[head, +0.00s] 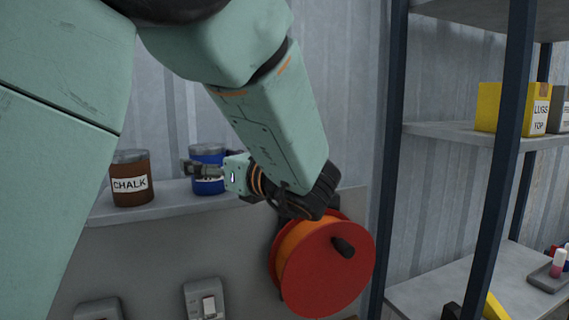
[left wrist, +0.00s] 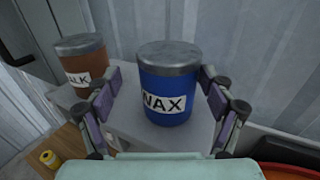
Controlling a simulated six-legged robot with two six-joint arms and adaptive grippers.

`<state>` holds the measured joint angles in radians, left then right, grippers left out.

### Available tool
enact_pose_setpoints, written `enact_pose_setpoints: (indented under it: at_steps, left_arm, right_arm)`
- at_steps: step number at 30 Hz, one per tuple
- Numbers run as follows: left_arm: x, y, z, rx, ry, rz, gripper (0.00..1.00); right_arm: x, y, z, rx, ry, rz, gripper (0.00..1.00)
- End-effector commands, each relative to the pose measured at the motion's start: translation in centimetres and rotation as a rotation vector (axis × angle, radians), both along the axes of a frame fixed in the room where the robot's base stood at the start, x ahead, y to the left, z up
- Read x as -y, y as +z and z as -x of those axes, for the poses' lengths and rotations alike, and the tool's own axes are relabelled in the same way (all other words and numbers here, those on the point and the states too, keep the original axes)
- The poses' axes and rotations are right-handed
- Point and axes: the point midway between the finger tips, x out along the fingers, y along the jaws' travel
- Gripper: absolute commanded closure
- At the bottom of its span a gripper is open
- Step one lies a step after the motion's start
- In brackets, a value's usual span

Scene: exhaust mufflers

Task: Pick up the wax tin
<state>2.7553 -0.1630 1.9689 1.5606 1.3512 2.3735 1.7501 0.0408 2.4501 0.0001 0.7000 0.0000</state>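The wax tin (left wrist: 166,85) is blue with a grey lid and a white label reading WAX. It stands upright on a grey shelf (left wrist: 123,125). In the head view the blue tin (head: 207,155) is partly hidden behind my left gripper (head: 190,170). In the left wrist view my left gripper (left wrist: 160,100) is open, with one finger on each side of the tin. Gaps show between the fingers and the tin's sides. My right gripper is in neither view.
A brown chalk tin (head: 131,178) stands left of the wax tin on the same shelf. A red and orange reel (head: 325,268) hangs below my left wrist. A shelving rack with a dark post (head: 503,150) stands at the right, holding yellow boxes (head: 498,108).

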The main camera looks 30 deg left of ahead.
Motion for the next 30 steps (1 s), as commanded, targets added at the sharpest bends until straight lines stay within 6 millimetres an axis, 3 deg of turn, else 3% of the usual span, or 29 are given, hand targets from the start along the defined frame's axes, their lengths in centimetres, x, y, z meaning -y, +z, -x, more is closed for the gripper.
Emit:
enact_pose_setpoints:
  at_steps: [13, 24, 30]
  left_arm:
    - [-4.5, 0.4, -1.4, -0.001, -0.001, 0.003, 0.19]
    - [-5.3, 0.3, -1.6, 0.0, -0.003, 0.001, 0.19]
    - [-5.2, 0.3, -1.6, 0.0, -0.003, 0.001, 0.36]
  right_arm:
    - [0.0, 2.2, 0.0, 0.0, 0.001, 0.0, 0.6]
    - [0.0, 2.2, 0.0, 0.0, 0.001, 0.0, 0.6]
    - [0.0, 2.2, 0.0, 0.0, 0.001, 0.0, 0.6]
